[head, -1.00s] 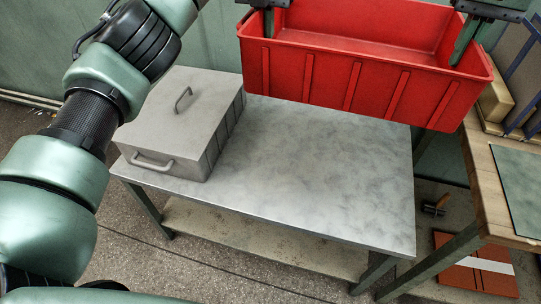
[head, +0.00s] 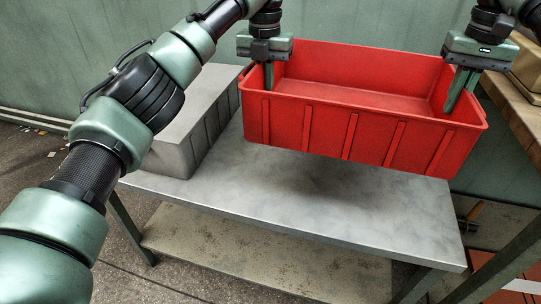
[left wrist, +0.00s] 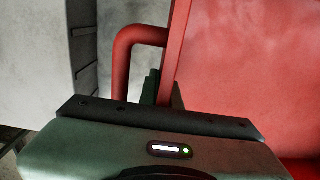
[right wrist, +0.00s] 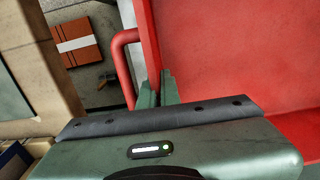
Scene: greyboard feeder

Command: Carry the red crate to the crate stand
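The red crate (head: 327,134) is empty and roughly level. It appears to hang above the metal-topped table (head: 290,205), with a soft shadow below it; the exact gap is hard to tell. This table may be the crate stand. My left gripper (head: 268,78) is shut at the crate's left end, and my right gripper (head: 461,92) at its right end. The left wrist view shows the crate wall (left wrist: 245,70) and a red loop handle beside the fingers. The right wrist view shows the opposite wall (right wrist: 230,55) and handle the same way. Fingertips are partly hidden.
A wooden workbench (head: 512,105) stands at the right. The table's front part is bare. A green wall is behind.

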